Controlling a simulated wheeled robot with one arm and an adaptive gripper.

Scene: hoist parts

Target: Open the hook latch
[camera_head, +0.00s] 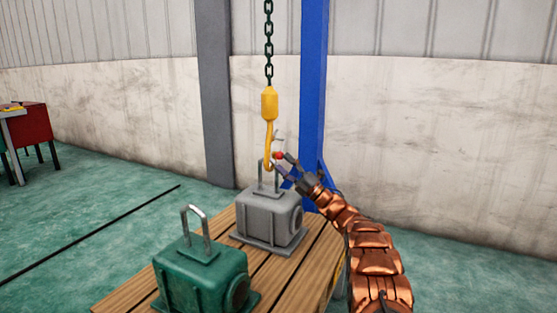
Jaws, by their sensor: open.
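A yellow hoist hook (269,104) hangs from a dark chain (268,40) above the wooden pallet. Its curved lower end is close to the metal loop of the grey housing (268,215); I cannot tell whether it passes through the loop. A small grey latch (279,138) shows beside the hook's opening, with a small red part (278,155) just below it. My gripper (280,163) is open at the hook's right side, its fingers close to the red part. I cannot tell whether they touch it. The fingers partly cover the view of the hook's mouth.
A green housing (200,270) with a metal loop stands nearer on the wooden pallet (125,293). A blue post (314,90) rises behind the hook, and a grey column (214,90) stands left of it. A red cabinet (30,125) is far left. The green floor at left is mostly clear.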

